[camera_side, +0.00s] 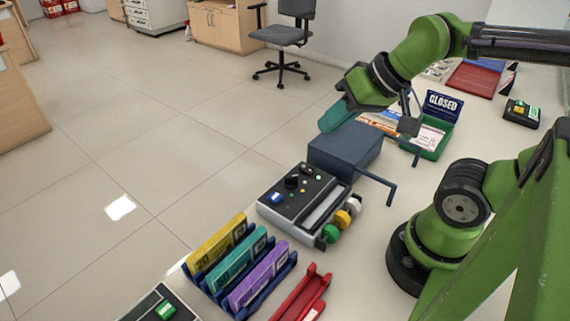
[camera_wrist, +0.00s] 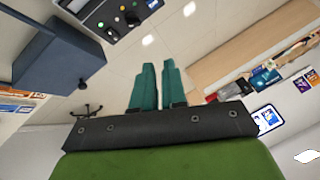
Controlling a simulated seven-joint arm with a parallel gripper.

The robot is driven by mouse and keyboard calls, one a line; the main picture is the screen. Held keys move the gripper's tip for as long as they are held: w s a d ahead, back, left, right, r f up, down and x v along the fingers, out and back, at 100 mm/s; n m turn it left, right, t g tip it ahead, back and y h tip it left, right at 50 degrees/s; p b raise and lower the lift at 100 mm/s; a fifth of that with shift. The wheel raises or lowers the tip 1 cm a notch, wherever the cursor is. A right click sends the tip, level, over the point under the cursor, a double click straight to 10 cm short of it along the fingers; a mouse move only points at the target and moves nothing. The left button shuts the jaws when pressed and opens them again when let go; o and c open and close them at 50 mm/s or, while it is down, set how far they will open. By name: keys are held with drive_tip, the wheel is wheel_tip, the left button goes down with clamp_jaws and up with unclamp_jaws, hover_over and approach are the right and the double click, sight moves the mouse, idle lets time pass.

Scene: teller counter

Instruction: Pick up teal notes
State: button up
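The teal notes (camera_side: 236,263) stand upright in a blue rack (camera_side: 204,283) at the lower middle of the side view. They sit between a yellow bundle (camera_side: 217,245) and a purple bundle (camera_side: 259,274). My gripper (camera_side: 335,117) is raised well above and behind the rack, over the dark blue box. In the wrist view its two teal fingers (camera_wrist: 158,85) have a narrow gap with nothing between them. The notes are not in the wrist view.
The dark blue box (camera_side: 344,150) with a handle and a control device (camera_side: 302,199) with knobs stand between my gripper and the rack. A red holder (camera_side: 304,295) is right of the rack. A green tray (camera_side: 434,137) with a CLOSED sign (camera_side: 442,106) is behind.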

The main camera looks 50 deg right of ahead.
drive_tip(key=o, duration=0.6)
drive_tip(key=shift+o, duration=0.2)
drive_tip(key=n+g, duration=0.7)
drive_tip(key=n, duration=1.2)
hover_over(239, 251)
drive_tip(key=d, duration=0.2)
wheel_tip(239, 251, down, 6)
drive_tip(key=n, duration=0.3)
drive_tip(key=shift+h, duration=0.3)
drive_tip(key=f, duration=0.3)
drive_tip(key=a+f, duration=0.1)
drive_tip(key=f, duration=0.7)
drive_tip(key=shift+w+a, duration=0.15)
drive_tip(key=shift+w, duration=0.25)
drive_tip(key=shift+s+a+f, duration=0.1)
drive_tip(key=shift+a+f, duration=0.05)
drive_tip(key=shift+f, duration=0.75)
drive_tip(key=shift+s+a+f, duration=0.15)
drive_tip(key=shift+f, duration=0.75)
drive_tip(key=shift+s+a+f, duration=0.1)
drive_tip(key=shift+a+f, duration=0.05)
drive_tip(key=shift+f, duration=0.75)
